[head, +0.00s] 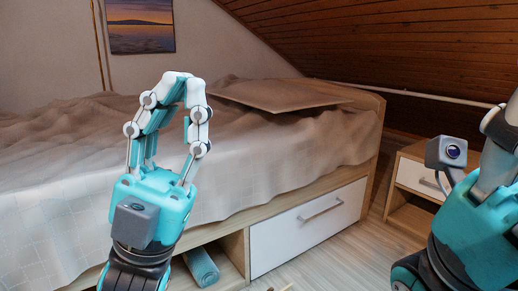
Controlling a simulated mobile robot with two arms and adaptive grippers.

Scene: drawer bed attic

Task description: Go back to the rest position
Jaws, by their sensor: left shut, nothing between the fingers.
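My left gripper (181,82) stands upright in the left half of the head view, in front of the bed. Its teal body is below, and its white fingers meet at the top. It is shut with nothing between the fingers. My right gripper (497,150) is at the right edge, partly cut off by the frame. Its teal body and part of a pale finger show. Its fingertips are out of frame, so I cannot tell whether it is open or shut.
The bed (290,150) has a rumpled beige cover and a flat board (275,95) on top. Its white drawer (308,227) is shut. A teal roll (202,266) lies in the open compartment beside it. A nightstand (408,178) stands at right. Some floor (345,262) is clear.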

